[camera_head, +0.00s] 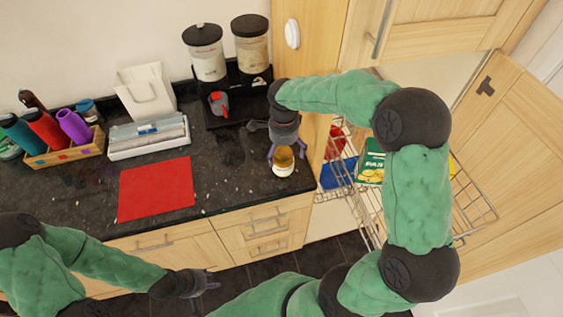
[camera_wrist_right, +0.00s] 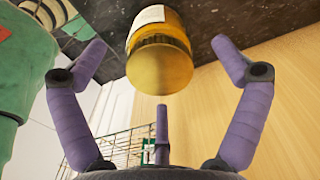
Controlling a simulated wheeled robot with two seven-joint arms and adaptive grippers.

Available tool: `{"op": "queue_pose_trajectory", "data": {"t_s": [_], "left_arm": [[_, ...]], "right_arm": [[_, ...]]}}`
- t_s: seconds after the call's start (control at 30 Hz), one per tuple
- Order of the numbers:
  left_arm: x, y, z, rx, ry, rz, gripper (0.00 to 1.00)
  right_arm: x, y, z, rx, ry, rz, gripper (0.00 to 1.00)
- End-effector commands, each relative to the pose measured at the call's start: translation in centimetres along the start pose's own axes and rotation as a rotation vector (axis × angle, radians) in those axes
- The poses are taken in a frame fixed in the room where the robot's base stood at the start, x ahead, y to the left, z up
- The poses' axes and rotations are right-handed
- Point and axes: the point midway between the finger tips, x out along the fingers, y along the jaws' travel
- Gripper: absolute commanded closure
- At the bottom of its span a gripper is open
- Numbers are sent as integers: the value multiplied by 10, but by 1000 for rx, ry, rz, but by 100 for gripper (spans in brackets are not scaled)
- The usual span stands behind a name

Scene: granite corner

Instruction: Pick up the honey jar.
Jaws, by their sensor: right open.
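The honey jar (camera_head: 283,168), amber with a white label, stands on the dark granite counter near its right end. In the right wrist view the honey jar (camera_wrist_right: 160,62) appears upside down, its round golden end towards the camera and its white label further up. My right gripper (camera_head: 284,150) is at the jar, with its purple fingers spread open around it. In the wrist view the fingers (camera_wrist_right: 161,75) show gaps on both sides of the jar, with no clear contact. My left gripper (camera_head: 205,284) hangs empty in front of the counter; its finger opening is unclear.
A black tray (camera_head: 222,118) with two canisters and a red-grey item stands behind the jar. A red mat (camera_head: 156,188) lies left. A wooden bottle crate (camera_head: 72,152) is further left. An open cabinet with a wire rack (camera_head: 475,214) is right, close to my right arm.

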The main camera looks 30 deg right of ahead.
Motion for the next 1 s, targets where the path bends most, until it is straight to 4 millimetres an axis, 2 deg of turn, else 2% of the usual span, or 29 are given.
{"op": "queue_pose_trajectory", "data": {"t_s": [0.07,0.33,0.63,0.9,1.0], "left_arm": [[2,-1,0,0,1,0,60],[5,-2,-1,0,1,0,60],[14,-5,-1,0,1,0,60],[14,-5,-1,0,1,0,60],[14,-5,-1,0,1,0,60]], "right_arm": [[10,0,0,-1,0,1,3],[24,1,0,-2,0,1,3],[63,1,0,-2,0,1,3],[66,1,1,-2,0,-1,3],[66,1,1,-2,0,-1,31]]}}
